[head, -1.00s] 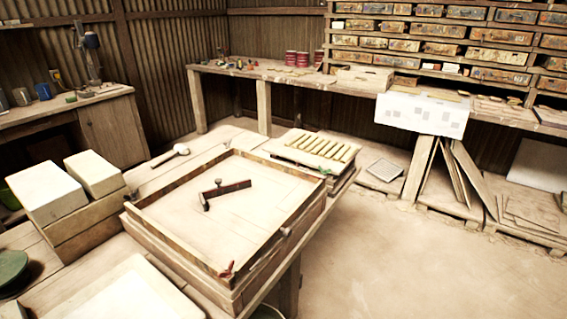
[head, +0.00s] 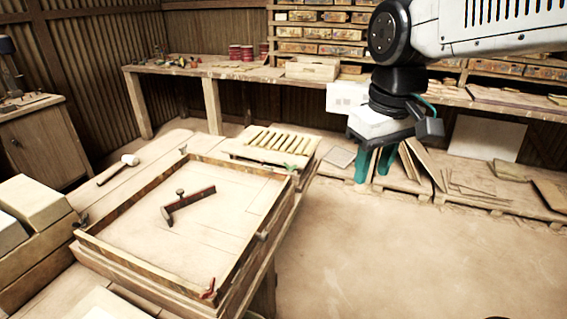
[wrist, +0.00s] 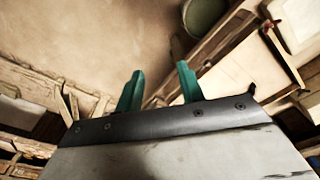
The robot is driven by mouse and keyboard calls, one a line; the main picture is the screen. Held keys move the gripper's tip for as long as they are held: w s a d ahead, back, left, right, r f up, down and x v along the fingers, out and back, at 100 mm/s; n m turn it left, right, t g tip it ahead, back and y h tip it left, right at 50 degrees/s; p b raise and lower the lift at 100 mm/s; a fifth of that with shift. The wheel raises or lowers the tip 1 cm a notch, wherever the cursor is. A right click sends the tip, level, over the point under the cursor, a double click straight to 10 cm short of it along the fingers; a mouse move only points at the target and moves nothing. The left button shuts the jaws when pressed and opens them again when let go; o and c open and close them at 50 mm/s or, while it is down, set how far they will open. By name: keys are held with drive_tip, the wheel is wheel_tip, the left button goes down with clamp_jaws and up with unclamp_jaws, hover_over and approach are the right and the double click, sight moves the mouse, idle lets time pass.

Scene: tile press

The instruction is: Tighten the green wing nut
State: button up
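The green wing nut (head: 291,168) is a small green piece at the far right corner of the wooden frame (head: 112,262) in the head view. I cannot tell how tight it is. My gripper (head: 374,164) hangs to the right of the frame, pointing down, clear of the wing nut. Its two teal fingers are apart with nothing between them; they also show in the wrist view (wrist: 160,72). I cannot make out the green wing nut in the wrist view.
A red wing nut (head: 208,290) sits at the frame's near corner. Open floor (head: 400,255) is at right.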

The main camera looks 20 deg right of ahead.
drive_tip(key=w+a+n, duration=0.1)
drive_tip(key=w+n, duration=0.2)
drive_tip(key=w, duration=1.2)
drive_tip(key=n+g, duration=0.1)
drive_tip(key=n, duration=0.4)
hover_over(290, 167)
wheel_tip(290, 167, down, 14)
drive_tip(key=f, duration=0.1)
wheel_tip(290, 167, down, 7)
drive_tip(key=shift+s+f, duration=0.1)
drive_tip(key=shift+f, duration=0.3)
clamp_jaws()
